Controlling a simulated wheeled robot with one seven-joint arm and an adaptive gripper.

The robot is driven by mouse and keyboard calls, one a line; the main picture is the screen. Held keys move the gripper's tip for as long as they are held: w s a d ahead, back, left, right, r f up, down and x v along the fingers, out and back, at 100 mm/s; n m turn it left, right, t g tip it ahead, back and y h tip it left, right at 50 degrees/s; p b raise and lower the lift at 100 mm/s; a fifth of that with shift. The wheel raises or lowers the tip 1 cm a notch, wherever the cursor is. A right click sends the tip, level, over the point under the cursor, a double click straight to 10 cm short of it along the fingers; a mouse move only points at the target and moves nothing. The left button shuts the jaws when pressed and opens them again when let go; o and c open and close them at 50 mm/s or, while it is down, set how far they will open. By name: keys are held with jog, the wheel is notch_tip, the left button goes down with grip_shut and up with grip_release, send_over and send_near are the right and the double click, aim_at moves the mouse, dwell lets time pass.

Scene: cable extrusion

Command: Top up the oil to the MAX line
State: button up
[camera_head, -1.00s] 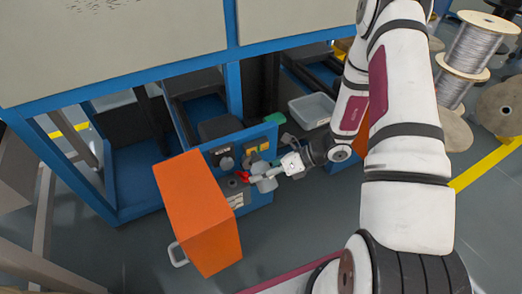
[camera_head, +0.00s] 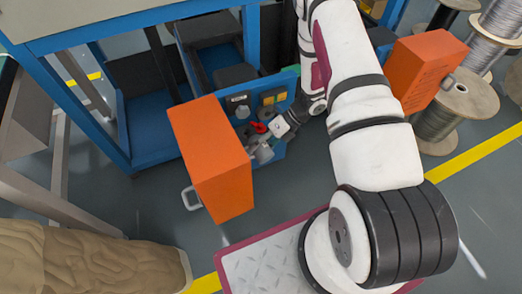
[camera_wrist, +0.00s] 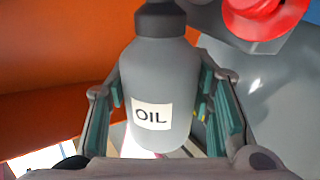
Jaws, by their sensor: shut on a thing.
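A grey oil bottle (camera_wrist: 150,75) with a dark cap and a white "OIL" label sits between my gripper's (camera_wrist: 160,88) green-padded fingers in the wrist view. My gripper (camera_head: 274,136) is shut on it. In the head view the bottle (camera_head: 263,153) is a small grey shape beside the blue panel. A red part (camera_head: 259,127) is just above it; this red part (camera_wrist: 265,15) also shows close to the bottle's upper right in the wrist view. Whether they touch is unclear. No MAX line or oil level can be made out.
The blue panel (camera_head: 287,87) carries a round gauge and yellow labels. An orange box-like cover (camera_head: 212,160) with a handle stands close on the left. Another orange box (camera_head: 425,70) and wire spools (camera_head: 440,115) are on the right. A brown sack-like shape (camera_head: 90,260) lies at lower left.

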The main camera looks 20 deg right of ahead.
jog(key=shift+w, duration=0.4)
jog(key=shift+r, duration=0.1)
jog(key=shift+r+g, duration=0.2)
jog(key=shift+g, duration=0.3)
jog(key=shift+r+m+p, duration=0.3)
jog(key=shift+m+p, duration=0.1)
